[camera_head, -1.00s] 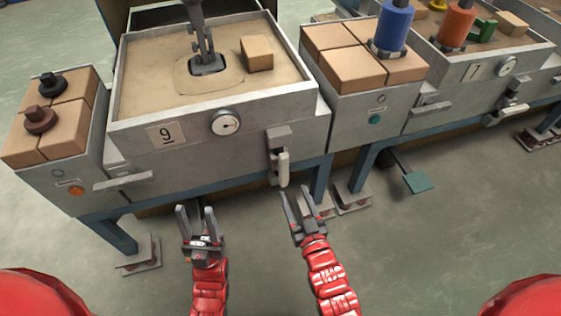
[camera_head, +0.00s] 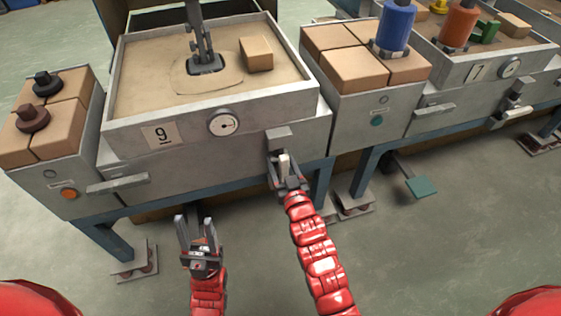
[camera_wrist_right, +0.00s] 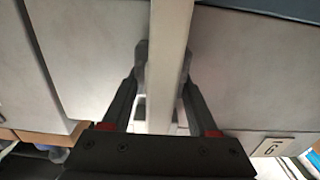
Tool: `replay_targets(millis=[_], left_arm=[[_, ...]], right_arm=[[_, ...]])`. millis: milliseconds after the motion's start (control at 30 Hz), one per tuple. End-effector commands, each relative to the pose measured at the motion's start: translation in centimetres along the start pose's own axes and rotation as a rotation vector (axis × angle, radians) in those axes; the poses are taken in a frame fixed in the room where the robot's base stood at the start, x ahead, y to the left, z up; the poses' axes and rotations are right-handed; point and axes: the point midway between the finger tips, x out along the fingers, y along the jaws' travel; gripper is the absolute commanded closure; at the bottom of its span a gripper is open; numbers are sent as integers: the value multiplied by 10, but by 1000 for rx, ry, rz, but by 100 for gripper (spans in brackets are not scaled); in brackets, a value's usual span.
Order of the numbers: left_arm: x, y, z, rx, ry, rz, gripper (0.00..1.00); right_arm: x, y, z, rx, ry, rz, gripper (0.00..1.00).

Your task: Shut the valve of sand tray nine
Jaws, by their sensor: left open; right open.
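Sand tray nine (camera_head: 215,140) is the grey box with the "9" plate (camera_head: 161,136) and a round gauge (camera_head: 224,124) on its front. Its valve (camera_head: 279,137) is a grey block at the front right with a pale handle (camera_head: 284,163) pointing down. My right gripper (camera_head: 284,170) is open at the handle. In the right wrist view, the pale handle bar (camera_wrist_right: 171,60) runs between my right gripper's two open fingers (camera_wrist_right: 164,82); whether they touch it I cannot tell. My left gripper (camera_head: 194,222) is open and empty, below the front of the tray.
A block-topped cabinet with an orange button (camera_head: 69,193) stands left of the tray. One with a teal button (camera_head: 377,121) stands right. Another sand tray (camera_head: 470,75) is further right with its own valve handle (camera_head: 517,112). A green pedal (camera_head: 421,187) is near the floor.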

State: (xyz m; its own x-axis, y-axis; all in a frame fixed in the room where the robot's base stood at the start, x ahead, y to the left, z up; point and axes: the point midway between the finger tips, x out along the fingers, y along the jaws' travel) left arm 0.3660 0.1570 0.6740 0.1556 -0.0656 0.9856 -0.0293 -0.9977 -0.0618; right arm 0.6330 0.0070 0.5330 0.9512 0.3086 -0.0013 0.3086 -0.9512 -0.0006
Motion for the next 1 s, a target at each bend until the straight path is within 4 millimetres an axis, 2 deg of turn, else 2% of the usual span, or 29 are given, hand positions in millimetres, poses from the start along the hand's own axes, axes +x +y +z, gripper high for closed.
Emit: replay_targets(millis=[67, 400, 1000], left_arm=[[0, 0, 0, 0, 0, 0, 50], [0, 0, 0, 0, 0, 0, 50], [0, 0, 0, 0, 0, 0, 50]], right_arm=[[0, 0, 0, 0, 0, 0, 40], [0, 0, 0, 0, 1, 0, 99], [0, 0, -1, -1, 2, 0, 100]])
